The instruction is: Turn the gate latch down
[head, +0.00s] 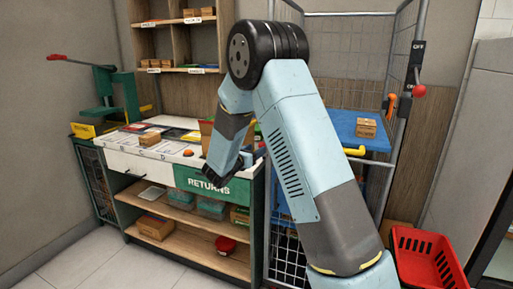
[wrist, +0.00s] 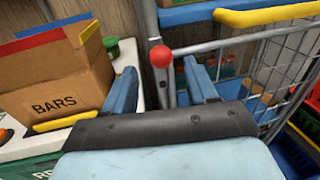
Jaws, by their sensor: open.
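A red ball knob (wrist: 161,57) shows in the wrist view on a short grey bar beside the cage's upright post. It looks like the gate latch, with its bar hanging below the knob. My gripper (wrist: 162,82) is open, its two blue fingers spread to either side of the knob and bar in the picture. I cannot tell contact or the exact depth between them. In the head view my gripper (head: 236,160) is over the right end of the returns counter, and my arm hides the latch there.
A BARS carton (wrist: 55,85) stands close left of my gripper. The wire cage (wrist: 290,45) with a yellow bar (wrist: 268,14) is at the right. A red-knobbed OFF/ON lever (head: 419,91) is on the far right post. A red basket (head: 425,256) stands at lower right.

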